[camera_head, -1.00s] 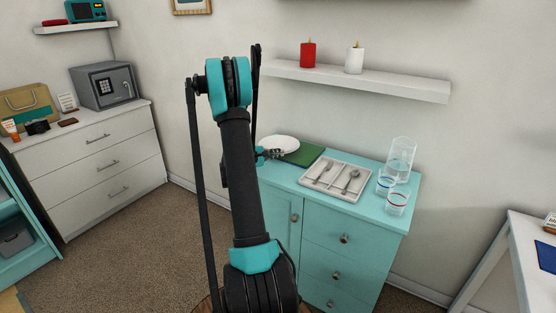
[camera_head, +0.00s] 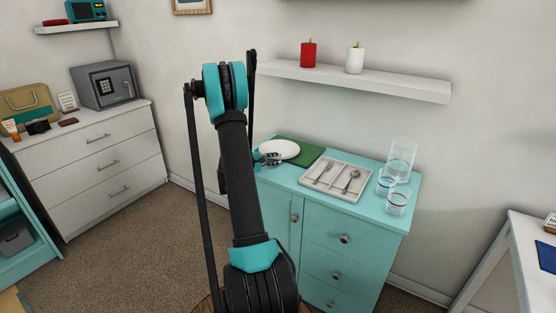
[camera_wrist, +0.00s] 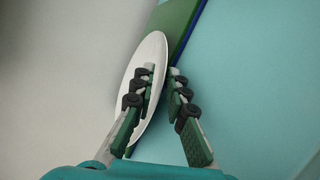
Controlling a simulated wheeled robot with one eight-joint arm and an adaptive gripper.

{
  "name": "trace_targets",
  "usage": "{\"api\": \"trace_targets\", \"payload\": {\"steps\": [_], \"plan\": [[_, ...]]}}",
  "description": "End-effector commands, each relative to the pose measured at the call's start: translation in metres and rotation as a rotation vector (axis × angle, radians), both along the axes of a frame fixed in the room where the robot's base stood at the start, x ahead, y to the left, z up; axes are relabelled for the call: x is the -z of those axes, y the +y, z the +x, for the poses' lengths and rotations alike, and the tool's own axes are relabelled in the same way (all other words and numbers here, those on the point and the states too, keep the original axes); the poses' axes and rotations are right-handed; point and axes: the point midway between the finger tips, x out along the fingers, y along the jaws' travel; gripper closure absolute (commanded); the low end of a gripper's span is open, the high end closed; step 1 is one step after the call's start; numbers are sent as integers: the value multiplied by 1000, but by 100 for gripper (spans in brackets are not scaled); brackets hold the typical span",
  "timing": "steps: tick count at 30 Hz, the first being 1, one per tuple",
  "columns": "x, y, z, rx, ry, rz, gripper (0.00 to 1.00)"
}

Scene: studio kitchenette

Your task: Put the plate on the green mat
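The white round plate (camera_head: 280,150) shows at the left end of the teal cabinet top, overlapping the front left part of the green mat (camera_head: 312,153). My gripper (camera_head: 268,158) is at the plate's near left rim. In the wrist view my gripper (camera_wrist: 162,74) has one finger over the plate's face (camera_wrist: 155,50) and the other on the far side of its rim, so it appears shut on the rim. The green mat (camera_wrist: 175,20) extends beyond the plate there. I cannot tell whether the plate touches the mat.
A cutlery tray (camera_head: 335,181) with utensils sits right of the mat. A glass pitcher (camera_head: 402,155) and two glasses (camera_head: 397,202) stand at the cabinet's right end. A wall shelf (camera_head: 400,84) with a red candle (camera_head: 308,55) and a white candle (camera_head: 355,60) is above.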

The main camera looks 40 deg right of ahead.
Motion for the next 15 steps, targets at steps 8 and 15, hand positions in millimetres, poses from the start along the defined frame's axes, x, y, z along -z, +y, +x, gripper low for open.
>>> {"api": "trace_targets", "payload": {"steps": [8, 15], "plan": [[-14, 56, -5, -3, 0, 0, 86], [-23, 90, -8, -2, -1, 0, 86]]}}
